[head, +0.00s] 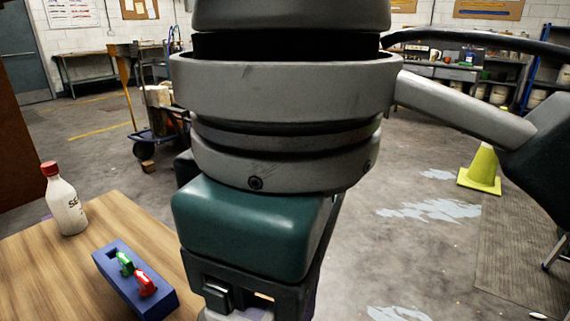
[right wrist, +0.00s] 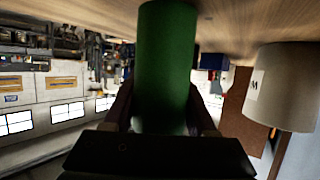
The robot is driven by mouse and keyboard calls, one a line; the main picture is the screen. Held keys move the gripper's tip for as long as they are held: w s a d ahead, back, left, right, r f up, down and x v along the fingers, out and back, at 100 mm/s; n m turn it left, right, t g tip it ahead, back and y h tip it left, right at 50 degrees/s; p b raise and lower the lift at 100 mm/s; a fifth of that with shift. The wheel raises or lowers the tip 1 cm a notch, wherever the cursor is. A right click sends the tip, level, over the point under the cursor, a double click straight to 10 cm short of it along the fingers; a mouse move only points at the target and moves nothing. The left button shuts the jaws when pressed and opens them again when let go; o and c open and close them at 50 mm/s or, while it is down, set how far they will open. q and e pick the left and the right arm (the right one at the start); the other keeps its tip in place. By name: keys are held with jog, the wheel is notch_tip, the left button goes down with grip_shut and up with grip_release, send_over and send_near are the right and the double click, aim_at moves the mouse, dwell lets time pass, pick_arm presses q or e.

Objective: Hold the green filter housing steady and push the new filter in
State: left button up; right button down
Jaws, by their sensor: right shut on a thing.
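The green filter housing (right wrist: 165,55) is a green cylinder in the right wrist view, reaching from the top edge down between the fingers. My right gripper (right wrist: 163,105) is shut on it, with a dark finger on each side. In this upside-down view the wooden tabletop is at the top. Whether the housing touches the table I cannot tell. I cannot make out the new filter for sure. In the head view a large grey and dark green arm of mine fills the middle and hides the housing. My left gripper's fingers do not show.
A white bottle with a red cap (head: 67,203) and a blue holder (head: 118,282) with green and red pieces stand on the wooden table (head: 30,280). A pale labelled cylinder (right wrist: 285,88) is close beside the housing. A yellow-green cone (head: 480,172) stands on the floor.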

jog(key=shift+c, duration=0.6)
grip_release()
jog(key=shift+s, duration=0.1)
